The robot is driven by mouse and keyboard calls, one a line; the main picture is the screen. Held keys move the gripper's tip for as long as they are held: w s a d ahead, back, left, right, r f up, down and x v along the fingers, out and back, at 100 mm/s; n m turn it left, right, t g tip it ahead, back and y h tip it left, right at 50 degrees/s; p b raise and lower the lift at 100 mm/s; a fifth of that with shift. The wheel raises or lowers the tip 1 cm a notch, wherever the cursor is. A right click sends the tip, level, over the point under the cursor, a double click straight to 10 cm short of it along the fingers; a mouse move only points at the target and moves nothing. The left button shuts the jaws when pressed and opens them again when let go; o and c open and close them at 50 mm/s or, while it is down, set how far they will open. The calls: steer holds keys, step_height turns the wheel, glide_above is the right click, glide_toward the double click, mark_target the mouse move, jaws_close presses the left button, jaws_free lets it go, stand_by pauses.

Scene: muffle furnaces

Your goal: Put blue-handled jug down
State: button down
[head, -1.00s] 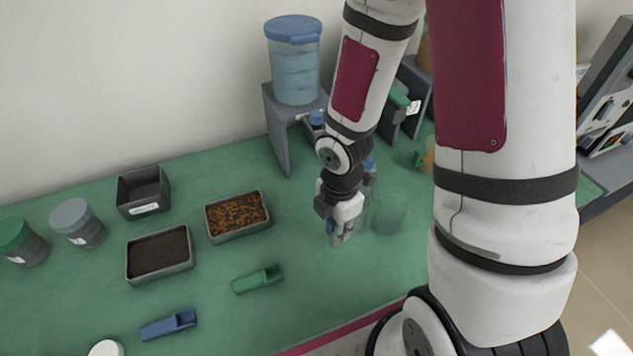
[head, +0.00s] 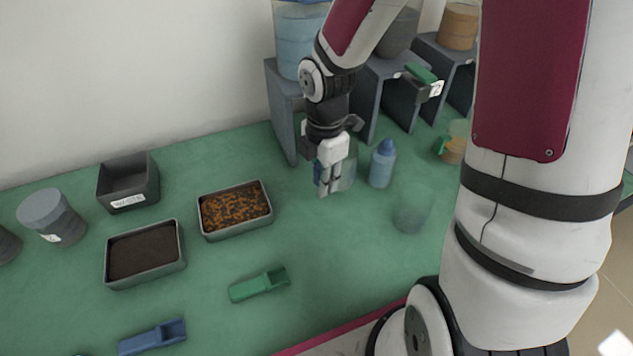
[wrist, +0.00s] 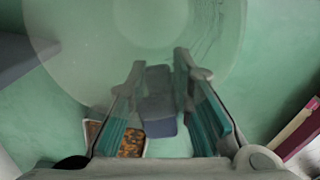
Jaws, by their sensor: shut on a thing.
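The blue-handled jug (head: 347,176) is a clear vessel, faint against the green bench in the head view. My gripper (head: 325,192) is shut on its blue handle (head: 318,173). In the wrist view the jug's clear round body (wrist: 140,55) fills the upper middle, with the handle (wrist: 158,122) between the fingers of my gripper (wrist: 160,85). The jug is in front of the grey stand, right of the tray of orange-brown granules. I cannot tell whether its base touches the bench.
A blue bottle (head: 382,166) stands close right of the jug, and another clear vessel (head: 410,214) nearer the front. A granule tray (head: 236,235) lies left, with a green scoop (head: 258,285) in front. Grey stands (head: 284,115) line the back. Bench between scoop and clear vessel is free.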

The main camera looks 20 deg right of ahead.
steer(key=w, duration=0.2)
steer(key=shift+w+f, duration=0.2)
steer(key=shift+w, duration=0.2)
steer(key=shift+f+b, duration=0.5)
steer(key=shift+f, duration=1.2)
steer(key=shift+f, duration=0.1)
steer(key=c, duration=1.4)
jaws_free()
